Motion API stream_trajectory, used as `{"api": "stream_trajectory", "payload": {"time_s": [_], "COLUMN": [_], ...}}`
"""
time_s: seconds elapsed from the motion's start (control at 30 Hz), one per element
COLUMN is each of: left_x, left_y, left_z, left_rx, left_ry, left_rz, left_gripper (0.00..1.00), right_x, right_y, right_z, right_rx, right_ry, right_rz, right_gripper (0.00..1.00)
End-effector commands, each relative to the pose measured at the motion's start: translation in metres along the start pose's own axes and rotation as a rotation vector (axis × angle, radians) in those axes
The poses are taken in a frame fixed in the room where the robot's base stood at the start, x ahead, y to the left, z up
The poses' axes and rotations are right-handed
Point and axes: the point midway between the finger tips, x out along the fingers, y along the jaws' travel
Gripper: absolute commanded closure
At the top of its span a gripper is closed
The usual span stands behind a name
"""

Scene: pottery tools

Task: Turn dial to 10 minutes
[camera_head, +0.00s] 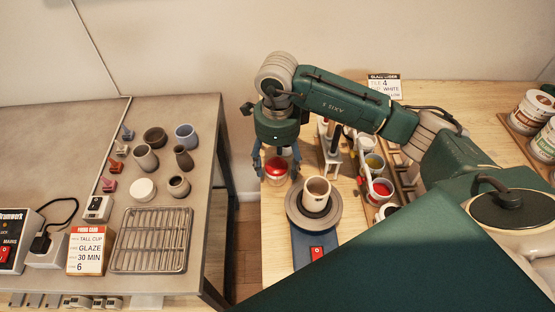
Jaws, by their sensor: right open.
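My right gripper (277,172) points down at the left edge of the wooden table, with its fingers spread. A small round thing with a red top (276,167) stands below and between the fingers. I cannot tell whether the fingers touch it, or whether it is the dial. The gripper body hides the space just above it. No minute markings can be read on it. My left gripper is not in view.
A beige cup (317,190) sits on a round wheel with a blue base and red switch (317,253) close by. Glaze pots (374,164) and tools stand to the right. A gap separates the tables.

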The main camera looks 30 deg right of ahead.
Motion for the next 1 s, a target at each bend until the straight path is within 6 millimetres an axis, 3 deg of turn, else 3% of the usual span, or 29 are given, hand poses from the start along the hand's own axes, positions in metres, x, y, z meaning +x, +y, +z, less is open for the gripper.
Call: {"api": "stream_trajectory", "payload": {"time_s": [0.23, 0.47, 1.0], "left_x": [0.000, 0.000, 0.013], "left_y": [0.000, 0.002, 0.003], "left_z": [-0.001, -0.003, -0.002], "left_rx": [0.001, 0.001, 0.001], "left_ry": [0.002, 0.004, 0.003], "left_rz": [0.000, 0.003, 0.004], "left_gripper": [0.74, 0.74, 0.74], "right_x": [0.001, 0.001, 0.003], "right_y": [0.000, 0.000, 0.000], "right_z": [0.000, 0.000, 0.000], "right_rx": [0.000, 0.001, 0.120], "right_ry": [0.000, 0.000, 0.000], "right_rz": [0.000, 0.000, 0.000], "right_gripper": [0.35, 0.79, 0.79]}}
